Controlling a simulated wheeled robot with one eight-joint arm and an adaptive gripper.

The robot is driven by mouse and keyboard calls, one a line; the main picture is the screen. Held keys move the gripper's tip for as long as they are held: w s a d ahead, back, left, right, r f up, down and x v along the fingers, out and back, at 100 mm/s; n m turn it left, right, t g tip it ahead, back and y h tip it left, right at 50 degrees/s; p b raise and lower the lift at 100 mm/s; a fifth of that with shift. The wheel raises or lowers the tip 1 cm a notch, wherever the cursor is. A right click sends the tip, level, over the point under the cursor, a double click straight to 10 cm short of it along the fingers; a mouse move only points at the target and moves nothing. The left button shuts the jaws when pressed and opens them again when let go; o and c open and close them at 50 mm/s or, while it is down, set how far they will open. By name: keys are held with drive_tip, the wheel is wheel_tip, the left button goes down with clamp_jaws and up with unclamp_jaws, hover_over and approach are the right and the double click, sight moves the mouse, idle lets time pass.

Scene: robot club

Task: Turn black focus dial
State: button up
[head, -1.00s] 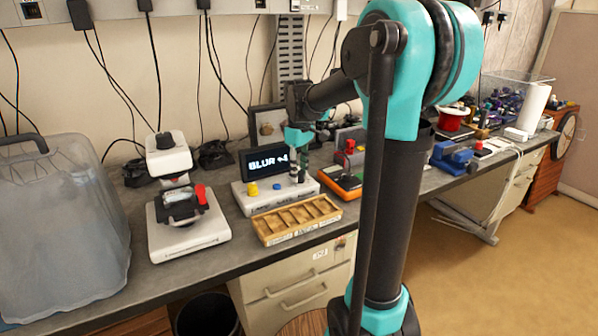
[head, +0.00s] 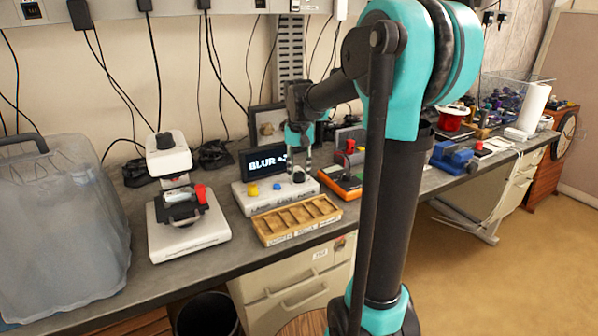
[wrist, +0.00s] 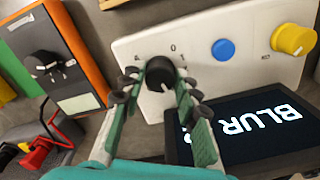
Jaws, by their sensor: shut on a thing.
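The black focus dial (wrist: 160,73) sits on the white control panel (wrist: 205,25), with several small marks around it. My gripper (wrist: 158,88) is shut on the dial, one finger on each side, and its white pointer line shows. In the head view my gripper (head: 300,174) points down at the right end of the white panel (head: 260,205). The dark display (head: 258,162) behind the panel reads "BLUR" with a plus and a figure that my gripper partly hides. It also shows in the wrist view (wrist: 250,145), with the "BLUR" text visible.
A blue button (wrist: 223,49) and a yellow knob (wrist: 294,38) share the panel. An orange meter (head: 340,184) stands close on the right. A wooden compartment tray (head: 297,220) lies in front. A white microscope-like device (head: 190,222) and a translucent cover (head: 60,230) stand left.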

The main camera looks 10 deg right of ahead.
sight(299, 173)
drive_tip(key=m, duration=0.6)
drive_tip(key=shift+m, duration=0.3)
drive_tip(key=m, duration=0.5)
drive_tip(key=shift+m, duration=0.3)
drive_tip(key=o, duration=1.2)
drive_tip(key=shift+c, duration=0.2)
wheel_tip(299, 173, up, 12)
